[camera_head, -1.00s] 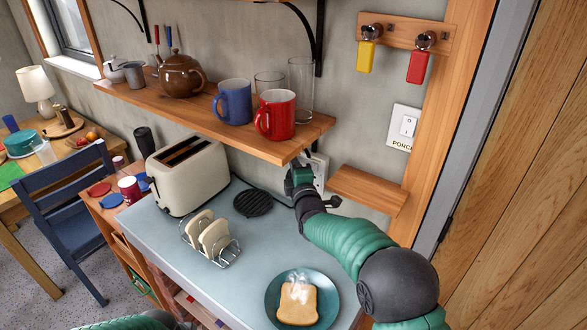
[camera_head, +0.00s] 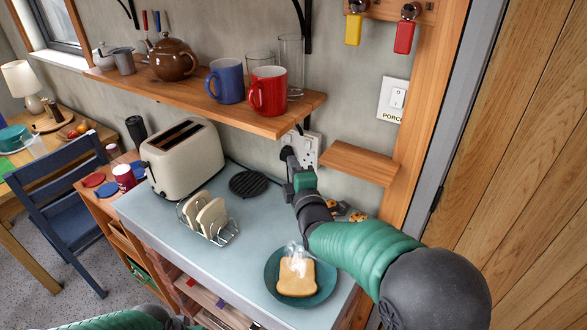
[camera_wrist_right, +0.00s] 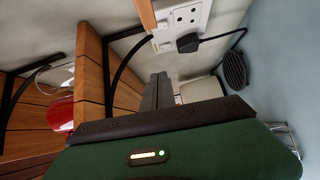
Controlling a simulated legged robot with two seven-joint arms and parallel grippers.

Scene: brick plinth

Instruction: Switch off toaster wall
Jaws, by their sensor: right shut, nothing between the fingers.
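The cream toaster (camera_head: 182,160) stands on the grey counter below the shelf. A white double wall socket (camera_head: 308,150) is on the wall to its right; it also shows in the right wrist view (camera_wrist_right: 182,18). A black plug (camera_wrist_right: 188,43) sits in the socket, with a black cable running off right. My right gripper (camera_head: 288,153) is shut and empty, its tips close to the socket's left part; I cannot tell if they touch. In the wrist view its fingers (camera_wrist_right: 158,92) point toward the socket. The switch positions are too small to read. My left arm shows only at the bottom edge.
A small ledge (camera_head: 358,162) and a porch switch (camera_head: 393,99) are to the right. A toast rack (camera_head: 208,220) and a plate (camera_head: 277,287) with bread stand on the counter.

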